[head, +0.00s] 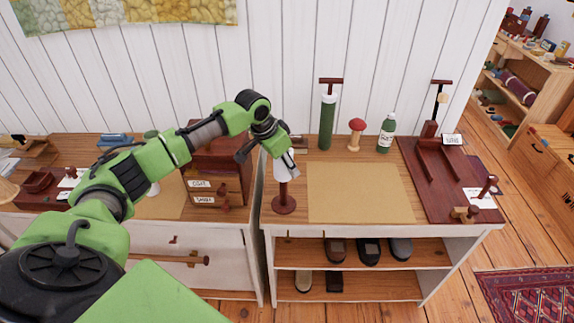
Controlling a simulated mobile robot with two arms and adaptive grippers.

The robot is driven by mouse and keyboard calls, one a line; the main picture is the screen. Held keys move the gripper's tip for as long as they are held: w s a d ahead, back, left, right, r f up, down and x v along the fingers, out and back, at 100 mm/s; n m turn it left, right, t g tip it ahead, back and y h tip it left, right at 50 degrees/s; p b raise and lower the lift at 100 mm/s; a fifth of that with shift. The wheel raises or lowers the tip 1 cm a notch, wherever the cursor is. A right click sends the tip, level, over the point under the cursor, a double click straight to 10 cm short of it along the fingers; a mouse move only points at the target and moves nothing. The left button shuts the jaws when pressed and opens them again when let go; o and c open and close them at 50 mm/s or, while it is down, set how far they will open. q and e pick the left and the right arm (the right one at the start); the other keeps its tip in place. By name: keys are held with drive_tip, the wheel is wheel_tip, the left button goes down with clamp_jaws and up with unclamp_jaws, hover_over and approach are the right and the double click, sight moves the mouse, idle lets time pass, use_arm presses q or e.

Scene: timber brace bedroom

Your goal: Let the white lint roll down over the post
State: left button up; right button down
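The white lint roll (280,173) is upright at the left end of the right-hand cabinet top. The dark red post (284,198) with its round base stands directly below it. The post's lower part shows under the roll; its top is hidden, and the roll appears to be around it or right above it. My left gripper (289,162) comes in from the upper left and appears shut on the roll, with its fingers partly hiding it. My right gripper is not in view.
A tan mat (360,192) lies clear right of the post. Behind it stand a green pump-like cylinder (327,120), a red-topped wooden mushroom (356,134) and a green bottle (386,133). A dark red board (440,202) is at right. A drawer box (215,172) stands close left.

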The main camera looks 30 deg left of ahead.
use_arm(q)
drive_tip(key=shift+f+b, duration=1.15)
drive_tip(key=shift+f, duration=2.35)
drive_tip(key=shift+f+b, duration=1.05)
drive_tip(key=shift+f, duration=1.45)
drive_tip(key=o, duration=1.2)
